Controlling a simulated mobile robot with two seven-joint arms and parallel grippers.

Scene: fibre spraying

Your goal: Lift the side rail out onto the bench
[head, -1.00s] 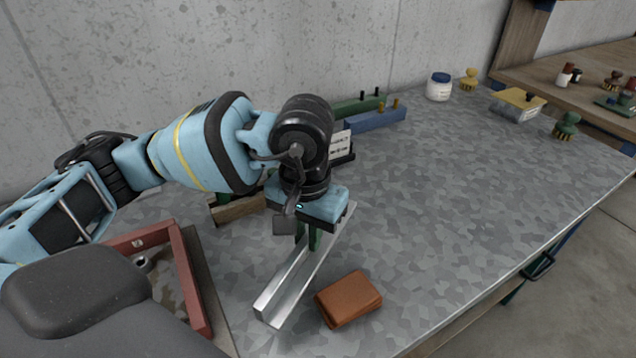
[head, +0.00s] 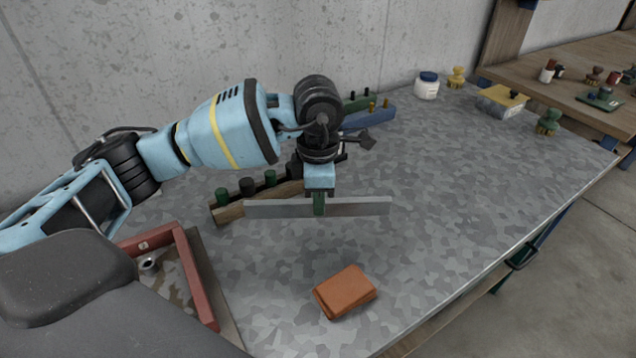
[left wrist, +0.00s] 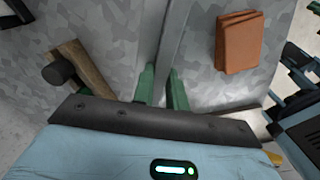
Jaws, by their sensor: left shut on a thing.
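The side rail (head: 357,207) is a long, straight silver metal bar. In the head view my left gripper (head: 319,205) is shut on it near its middle, and the rail runs roughly left to right, seemingly a little above the bench. In the left wrist view the rail (left wrist: 170,45) runs away between the green fingers of the left gripper (left wrist: 163,88). The bench (head: 440,200) has a mottled grey metal top. My right gripper is not in view.
An orange-brown block (head: 344,292) lies on the bench in front of the rail. A wooden rack (head: 230,212) with dark and green pegs stands behind it. A red-framed tray (head: 197,285) is at the lower left. A white jar (head: 427,90) stands far back. The bench's middle right is clear.

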